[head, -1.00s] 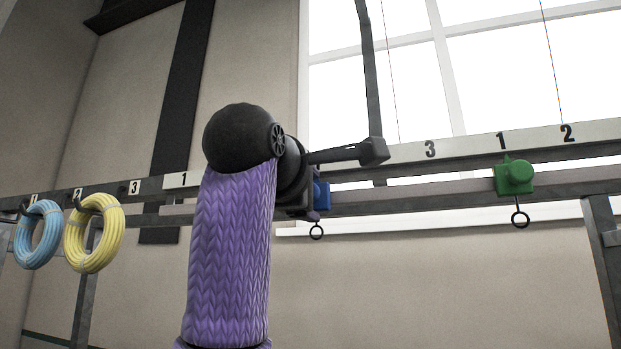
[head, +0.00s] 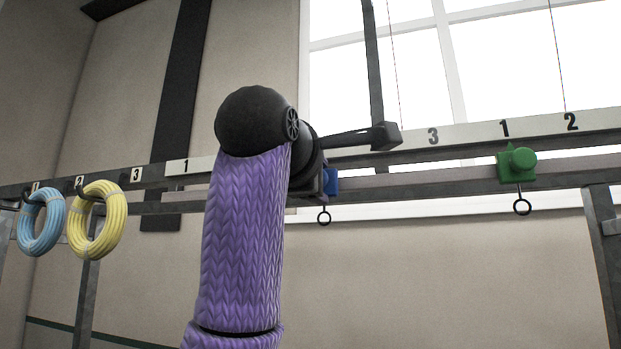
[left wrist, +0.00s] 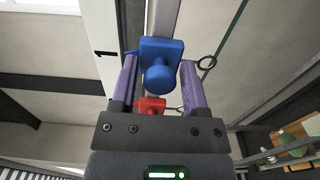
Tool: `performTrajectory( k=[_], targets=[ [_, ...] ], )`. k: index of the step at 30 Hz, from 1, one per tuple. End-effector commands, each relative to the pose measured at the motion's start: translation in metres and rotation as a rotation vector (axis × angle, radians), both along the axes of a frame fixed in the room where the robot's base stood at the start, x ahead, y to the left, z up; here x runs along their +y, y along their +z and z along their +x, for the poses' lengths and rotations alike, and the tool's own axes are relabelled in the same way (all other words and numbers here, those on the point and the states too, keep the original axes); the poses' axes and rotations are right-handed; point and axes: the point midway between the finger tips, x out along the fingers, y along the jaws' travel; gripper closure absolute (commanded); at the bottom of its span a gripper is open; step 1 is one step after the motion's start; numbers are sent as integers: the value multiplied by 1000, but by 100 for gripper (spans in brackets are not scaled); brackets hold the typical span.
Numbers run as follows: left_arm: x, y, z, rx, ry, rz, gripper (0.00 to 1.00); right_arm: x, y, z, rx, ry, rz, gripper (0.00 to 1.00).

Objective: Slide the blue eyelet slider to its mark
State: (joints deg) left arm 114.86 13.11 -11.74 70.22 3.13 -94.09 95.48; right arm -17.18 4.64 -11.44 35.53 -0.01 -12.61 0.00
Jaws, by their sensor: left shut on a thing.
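The blue eyelet slider (head: 331,181) sits on the horizontal rail in the head view, partly hidden behind my left gripper (head: 322,184), with its dark ring hanging below. In the left wrist view the blue slider (left wrist: 161,72) shows its block and round knob between the two purple fingers of my left gripper (left wrist: 160,80), which is shut on it. A white strip above the rail carries number marks: a 1 (head: 186,167) at left, then a 3 (head: 433,137), a 1 (head: 505,128) and a 2 (head: 571,121) at right. My arm covers part of the strip. My right gripper is not in view.
A green slider (head: 517,163) with a ring sits farther right on the rail, below the right-hand 1. A red slider (left wrist: 151,104) shows in the left wrist view. Blue (head: 41,221) and yellow (head: 97,221) coils hang at left. The rail between blue and green looks clear.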

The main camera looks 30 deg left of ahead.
Motion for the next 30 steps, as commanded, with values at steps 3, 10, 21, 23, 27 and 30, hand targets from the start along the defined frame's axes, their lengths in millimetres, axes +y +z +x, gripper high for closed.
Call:
performTrajectory(
  k=[3, 10, 21, 23, 27, 30],
  targets=[
    [-28, -1, 7, 6, -6, 2, 100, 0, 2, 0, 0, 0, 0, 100],
    [-65, -1, 16, 5, -5, 0, 100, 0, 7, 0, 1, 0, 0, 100],
    [-68, -2, 17, 5, -1, 0, 38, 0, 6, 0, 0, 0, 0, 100],
    [-68, -2, 17, 5, -1, 0, 27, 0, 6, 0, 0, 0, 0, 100],
    [-67, -1, 16, 3, -1, -1, 27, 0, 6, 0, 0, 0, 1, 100],
    [-68, -1, 15, 2, -2, 0, 27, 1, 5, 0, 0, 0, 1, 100]
  ],
)
